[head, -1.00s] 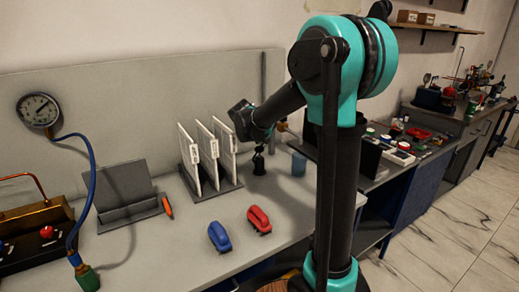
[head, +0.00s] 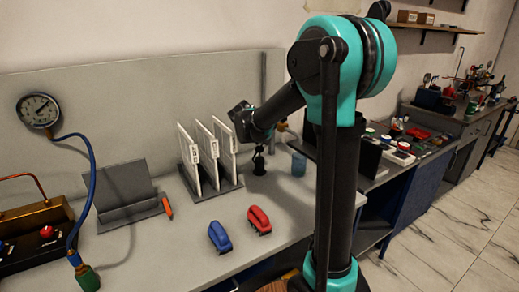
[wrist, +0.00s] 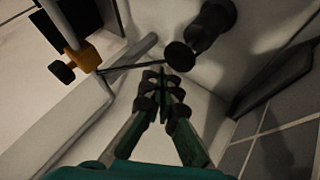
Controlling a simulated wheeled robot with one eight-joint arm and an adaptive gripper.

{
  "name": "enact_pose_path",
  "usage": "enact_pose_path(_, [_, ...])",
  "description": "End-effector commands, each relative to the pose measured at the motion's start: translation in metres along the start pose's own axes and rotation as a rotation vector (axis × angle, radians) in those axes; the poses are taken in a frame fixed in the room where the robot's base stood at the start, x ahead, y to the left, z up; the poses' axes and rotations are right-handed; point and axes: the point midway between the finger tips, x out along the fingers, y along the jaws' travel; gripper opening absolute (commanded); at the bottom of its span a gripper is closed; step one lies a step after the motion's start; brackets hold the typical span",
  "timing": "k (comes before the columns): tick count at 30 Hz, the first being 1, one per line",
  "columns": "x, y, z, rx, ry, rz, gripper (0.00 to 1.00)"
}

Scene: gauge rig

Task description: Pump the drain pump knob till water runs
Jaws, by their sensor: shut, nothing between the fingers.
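The drain pump looks like a small black upright body (head: 258,168) on the bench beside the white file rack. In the wrist view its black body (wrist: 214,18) shows at the top, with a round dark knob (wrist: 180,56) at its end. My gripper (wrist: 160,84) is shut and empty. Its fingertips are just below the knob in that picture; I cannot tell whether they touch it. In the head view the gripper is dark against my arm's end, above the pump, and its fingers are hard to make out. A bluish cup (head: 298,164) stands to the right of the pump. No running water shows.
The file rack (head: 212,190) stands close on the left. Blue (head: 219,237) and red (head: 259,220) staplers lie in front. The gauge (head: 38,109) is far left.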

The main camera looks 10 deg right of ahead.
Motion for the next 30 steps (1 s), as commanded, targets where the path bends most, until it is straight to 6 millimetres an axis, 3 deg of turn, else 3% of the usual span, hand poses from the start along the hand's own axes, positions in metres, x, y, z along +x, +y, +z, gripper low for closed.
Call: enact_pose_path(30, [0.0058,-0.0042,0.0043,0.000,0.000,0.000,0.00])
